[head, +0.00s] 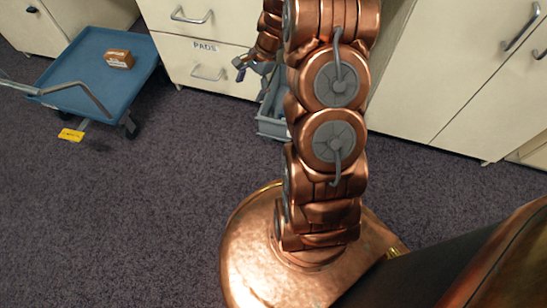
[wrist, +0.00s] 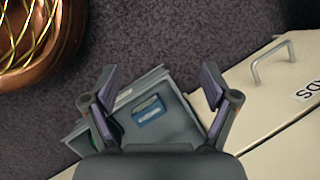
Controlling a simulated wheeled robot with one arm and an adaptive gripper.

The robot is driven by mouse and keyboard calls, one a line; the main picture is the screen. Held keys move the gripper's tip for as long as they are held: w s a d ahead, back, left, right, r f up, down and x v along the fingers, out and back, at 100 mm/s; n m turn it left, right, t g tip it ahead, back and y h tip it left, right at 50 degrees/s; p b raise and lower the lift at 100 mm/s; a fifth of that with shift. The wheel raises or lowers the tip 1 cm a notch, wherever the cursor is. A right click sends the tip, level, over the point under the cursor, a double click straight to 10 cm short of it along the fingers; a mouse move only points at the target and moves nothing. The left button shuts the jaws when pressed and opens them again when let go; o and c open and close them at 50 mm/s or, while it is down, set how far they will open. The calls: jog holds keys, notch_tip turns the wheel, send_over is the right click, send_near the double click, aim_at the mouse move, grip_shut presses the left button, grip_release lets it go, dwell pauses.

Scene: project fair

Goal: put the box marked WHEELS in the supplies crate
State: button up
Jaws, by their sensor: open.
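A brown box (head: 119,58) with a pale label lies on a blue cart (head: 95,80) at the left in the head view; its lettering is too small to read. A grey-blue crate (head: 270,126) stands on the floor by the drawers, partly hidden behind my arm. It also shows in the wrist view (wrist: 185,122), with a small blue box (wrist: 149,110) inside, its label unreadable. I cannot read a marking on the crate. My gripper (wrist: 160,84) is open and empty, with the crate between and beyond its fingers. It is partly visible in the head view (head: 241,70).
Cream drawers with a PADS label (head: 205,47) and cabinets (head: 440,75) line the back, with protruding handles. The cart's handle (head: 85,88) reaches left and forward. Carpet (head: 150,200) at the front left is clear.

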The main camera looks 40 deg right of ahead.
jog(key=s+a+r+n+g+h, duration=0.1)
jog(key=s+a+r+n+g, duration=0.2)
jog(key=s+a+r+n, duration=0.8)
jog(key=s+a+r+n+g+h, duration=0.1)
jog(key=s+a+r+n, duration=0.1)
jog(key=s, duration=0.8)
jog(key=s+a+r+n+h, duration=0.2)
jog(key=s+a+r+n, duration=0.1)
jog(key=s, duration=0.7)
jog(key=shift+s+r+n+g, duration=0.2)
jog(key=shift+r+n+g, duration=0.25)
jog(key=shift+r, duration=0.35)
jog(key=s+a+r+m+y+p, duration=0.1)
jog(key=a+r+m+p, duration=0.25)
jog(key=r+p, duration=1.15)
jog(key=w+d+r+n+t+p, duration=0.1)
jog(key=d+r+p, duration=0.1)
jog(key=r+p, duration=0.9)
jog(key=w+d+r+n+t+h+p, duration=0.1)
jog(key=r+n+p, duration=0.1)
jog(key=r+p, duration=0.8)
notch_tip(320, 180, up, 2)
jog(key=shift+w+d+r+h+p, duration=0.2)
jog(key=shift+w+d+h+p, duration=0.1)
jog(key=shift+w+d+p, duration=0.1)
